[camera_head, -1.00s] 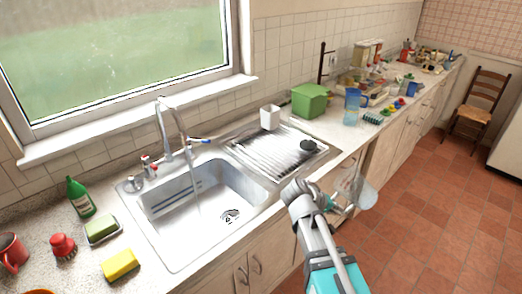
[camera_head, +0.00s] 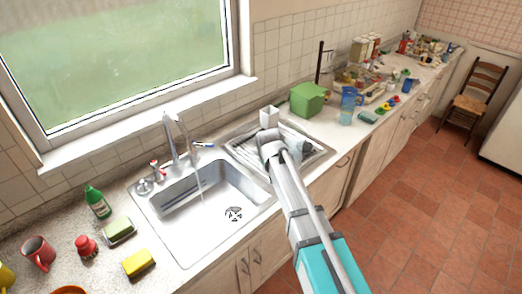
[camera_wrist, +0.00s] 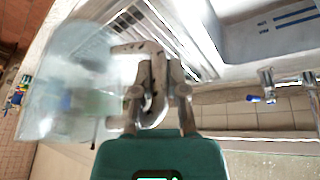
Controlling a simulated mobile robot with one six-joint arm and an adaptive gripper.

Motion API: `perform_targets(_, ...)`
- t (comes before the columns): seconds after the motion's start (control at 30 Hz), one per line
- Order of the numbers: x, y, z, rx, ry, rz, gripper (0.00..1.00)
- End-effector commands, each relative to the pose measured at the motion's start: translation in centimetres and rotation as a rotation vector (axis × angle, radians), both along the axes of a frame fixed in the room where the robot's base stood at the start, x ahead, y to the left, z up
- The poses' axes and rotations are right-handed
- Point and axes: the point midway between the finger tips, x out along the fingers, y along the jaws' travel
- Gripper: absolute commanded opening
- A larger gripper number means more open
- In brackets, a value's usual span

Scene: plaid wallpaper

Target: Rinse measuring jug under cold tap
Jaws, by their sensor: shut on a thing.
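The clear measuring jug (camera_wrist: 65,95) fills the left of the wrist view. My gripper (camera_wrist: 150,80) is shut at its side, apparently on the handle; the exact contact is hard to see. The swan-neck tap (camera_head: 171,130) stands behind the sink (camera_head: 185,235), left of my gripper. A thin stream of water (camera_head: 200,183) falls into the sink. The blue-marked cold tap (camera_head: 204,145) is right of the spout, the red-marked hot tap (camera_head: 154,164) left.
A blue jug (camera_head: 350,104) is farther right. A green bottle (camera_head: 97,202), soap dish (camera_head: 119,231) and yellow sponge (camera_head: 138,263) sit left of the sink. The basin is empty.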

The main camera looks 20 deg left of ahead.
Motion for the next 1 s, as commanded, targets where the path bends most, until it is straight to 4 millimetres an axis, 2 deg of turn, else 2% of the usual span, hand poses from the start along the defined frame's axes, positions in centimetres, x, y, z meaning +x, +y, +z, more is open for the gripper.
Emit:
perform_targets(0.03,0.3,1.1,1.0,0.025,0.007,0.003,0.00)
perform_targets(0.23,0.3,2.9,1.7,0.083,0.029,0.008,0.00)
perform_targets(1.0,0.2,3.1,2.0,0.087,0.030,0.010,0.00)
